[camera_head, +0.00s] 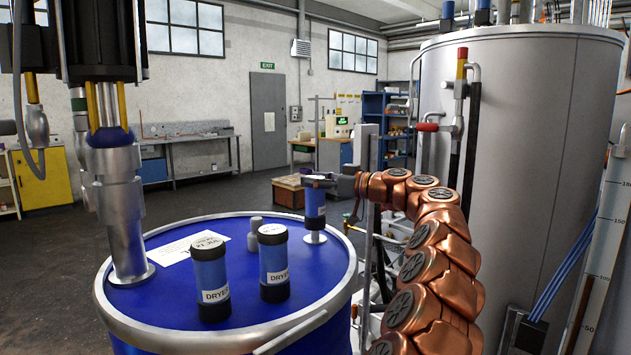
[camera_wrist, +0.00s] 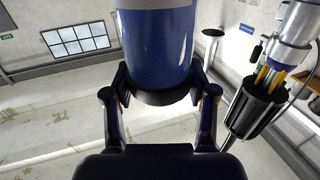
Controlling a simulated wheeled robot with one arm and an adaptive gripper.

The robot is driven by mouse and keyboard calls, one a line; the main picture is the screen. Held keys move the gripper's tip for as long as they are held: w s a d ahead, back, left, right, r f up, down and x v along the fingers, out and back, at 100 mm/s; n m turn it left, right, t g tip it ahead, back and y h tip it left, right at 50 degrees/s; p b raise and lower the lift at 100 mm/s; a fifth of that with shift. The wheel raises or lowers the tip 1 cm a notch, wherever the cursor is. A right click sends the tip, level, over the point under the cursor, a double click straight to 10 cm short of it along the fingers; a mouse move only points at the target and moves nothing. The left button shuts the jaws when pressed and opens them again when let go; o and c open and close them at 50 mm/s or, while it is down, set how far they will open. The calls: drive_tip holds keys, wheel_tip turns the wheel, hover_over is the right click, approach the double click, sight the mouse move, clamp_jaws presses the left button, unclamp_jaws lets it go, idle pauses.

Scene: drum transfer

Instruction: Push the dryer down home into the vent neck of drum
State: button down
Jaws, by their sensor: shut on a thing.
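My gripper (camera_head: 318,182) is shut on the top of a blue dryer (camera_head: 315,205) at the far right side of the drum (camera_head: 180,255). The dryer looks upright. Its lower end is at the small silver vent neck (camera_head: 315,237) on the drum lid; how deep it sits in the neck I cannot tell. In the wrist view the blue dryer body (camera_wrist: 157,45) and its dark end cap lie between the two fingers of the gripper (camera_wrist: 163,92).
Two other blue dryers, one left (camera_head: 211,283) and one right (camera_head: 273,262), stand on the lid with a small grey bottle (camera_head: 255,234) behind. A label sheet (camera_head: 191,246) lies by a tall silver pipe fitting (camera_head: 122,210). A large grey tank (camera_head: 530,150) stands at right.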

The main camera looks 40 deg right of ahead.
sight(325, 194)
drive_tip(key=shift+f+b, duration=1.8)
drive_tip(key=shift+b, duration=0.3)
idle(0.9)
drive_tip(key=shift+c, duration=1.3)
unclamp_jaws()
drive_tip(key=v, duration=1.2)
drive_tip(key=shift+r, duration=0.15)
